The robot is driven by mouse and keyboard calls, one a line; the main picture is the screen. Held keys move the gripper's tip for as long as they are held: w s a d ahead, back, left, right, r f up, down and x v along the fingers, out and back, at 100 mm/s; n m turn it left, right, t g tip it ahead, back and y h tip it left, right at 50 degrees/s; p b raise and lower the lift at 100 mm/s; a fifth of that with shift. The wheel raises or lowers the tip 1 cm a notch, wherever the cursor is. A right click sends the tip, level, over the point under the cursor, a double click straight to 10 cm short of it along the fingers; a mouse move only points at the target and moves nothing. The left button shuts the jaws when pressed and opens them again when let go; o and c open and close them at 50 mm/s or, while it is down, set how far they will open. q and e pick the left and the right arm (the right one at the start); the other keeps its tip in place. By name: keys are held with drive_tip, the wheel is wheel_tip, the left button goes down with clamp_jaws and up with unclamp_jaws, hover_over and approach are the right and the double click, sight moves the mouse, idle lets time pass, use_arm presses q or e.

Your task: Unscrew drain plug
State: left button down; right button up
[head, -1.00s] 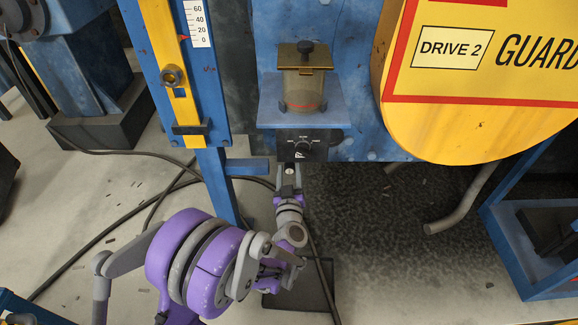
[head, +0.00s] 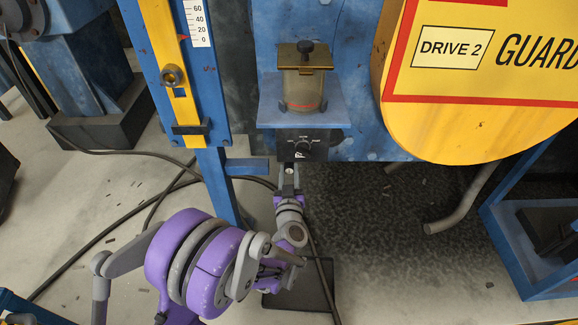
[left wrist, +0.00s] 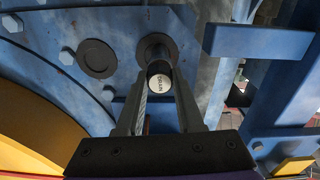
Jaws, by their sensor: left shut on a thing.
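The drain plug (left wrist: 160,76) is a dark round piece with a pale, lettered end face. It sits in front of a dark round port (left wrist: 157,48) on the blue machine wall in the left wrist view. My left gripper (left wrist: 160,90) is shut on it, one finger on each side. In the head view my left gripper (head: 289,182) is below the black dial panel, and the plug there is small and mostly hidden by the fingers. How far the plug is threaded in cannot be told. My right gripper is not in view.
A glass jar (head: 303,92) with a brass lid stands on a blue shelf above the black dial panel (head: 322,145). A yellow guard (head: 470,130) is to the right. A blue bar (left wrist: 258,41) lies close right of the port. Cables cross the floor.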

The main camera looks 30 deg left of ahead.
use_arm(q)
drive_tip(key=n, duration=0.7)
drive_tip(key=shift+n+b, duration=0.4)
drive_tip(key=n, duration=0.8)
drive_tip(key=shift+n, duration=0.4)
drive_tip(key=n, duration=1.2)
drive_tip(key=shift+s, duration=0.1)
drive_tip(key=c, duration=0.8)
unclamp_jaws()
drive_tip(key=shift+o, duration=0.2)
